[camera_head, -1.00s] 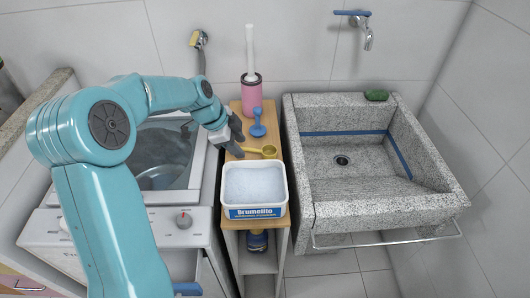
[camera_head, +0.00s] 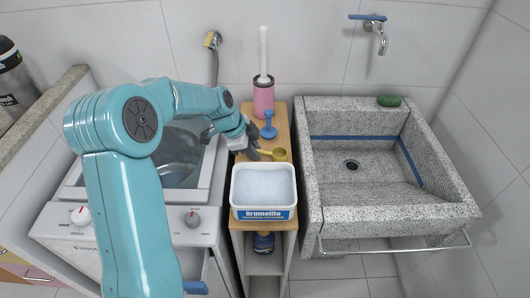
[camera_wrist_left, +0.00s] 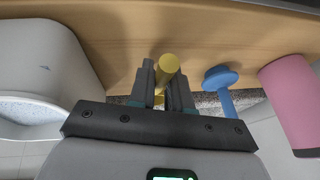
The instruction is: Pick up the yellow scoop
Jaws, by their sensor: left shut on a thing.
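The yellow scoop (camera_head: 278,154) lies at the top of the narrow wooden shelf, behind the white tub of powder. Its handle points left towards my left gripper (camera_head: 250,153). In the left wrist view the scoop's yellow handle (camera_wrist_left: 168,66) sits between the two dark fingers of my left gripper (camera_wrist_left: 167,85), which is shut on it. The scoop is still at about the height of the shelf top; I cannot tell whether it touches the wood. My right gripper is in neither view.
The white Brumelito tub (camera_head: 264,212) stands in front of the scoop. A blue plunger-like object (camera_head: 268,126) and a pink brush holder (camera_head: 263,97) stand behind it on the wooden shelf (camera_head: 284,128). A washing machine (camera_head: 150,225) is left, a stone sink (camera_head: 400,215) right.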

